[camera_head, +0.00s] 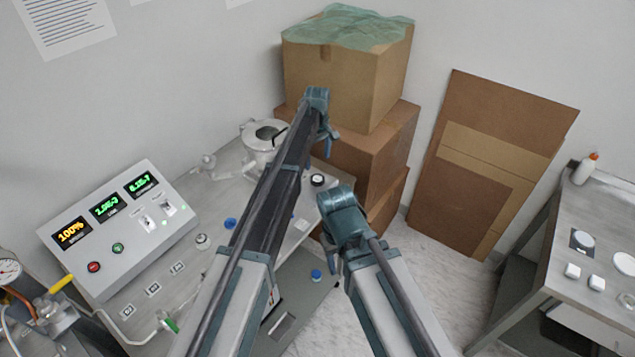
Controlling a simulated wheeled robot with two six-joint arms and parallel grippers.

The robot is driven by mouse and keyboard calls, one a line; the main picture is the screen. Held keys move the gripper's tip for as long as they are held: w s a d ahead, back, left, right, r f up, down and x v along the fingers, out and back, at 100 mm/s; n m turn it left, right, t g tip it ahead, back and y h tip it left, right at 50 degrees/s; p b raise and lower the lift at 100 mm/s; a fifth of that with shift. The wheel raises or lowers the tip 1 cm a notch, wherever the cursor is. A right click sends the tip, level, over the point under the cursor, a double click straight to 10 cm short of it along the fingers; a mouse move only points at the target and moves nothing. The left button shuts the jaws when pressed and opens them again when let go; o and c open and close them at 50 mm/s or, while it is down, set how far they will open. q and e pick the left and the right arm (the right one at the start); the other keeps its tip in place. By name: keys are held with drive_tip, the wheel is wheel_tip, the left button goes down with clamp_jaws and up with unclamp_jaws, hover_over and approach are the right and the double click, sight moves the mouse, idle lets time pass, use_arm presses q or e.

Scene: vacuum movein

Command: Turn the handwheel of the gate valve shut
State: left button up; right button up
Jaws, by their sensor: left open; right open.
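A metal vessel (257,157) with a round flanged top stands at the back of the steel bench, partly behind my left arm. A small round black-rimmed part (318,180) sits on the bench to its right; I cannot tell whether it is the gate valve's handwheel. No handwheel shows clearly, and my arms cover part of the bench. My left gripper (328,141) is open, high up in front of the stacked boxes, and holds nothing that I can see. My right gripper (334,254) is open and lower, near the bench's right edge, apart from the vessel.
A control box (120,225) with lit displays stands on the bench's left. A gauge with pipework (40,300) is at the lower left. Stacked cardboard boxes (345,80) and leaning cardboard panels (490,150) stand behind. A side table (610,225) is at right; floor between is clear.

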sight(318, 179)
use_arm(q)
wheel_tip(318, 179, down, 9)
drive_tip(key=b, duration=0.7)
drive_tip(key=shift+b, duration=0.4)
drive_tip(key=shift+r, duration=0.1)
drive_tip(key=shift+c, duration=0.4)
drive_tip(key=c, duration=1.3)
drive_tip(key=shift+m, duration=0.3)
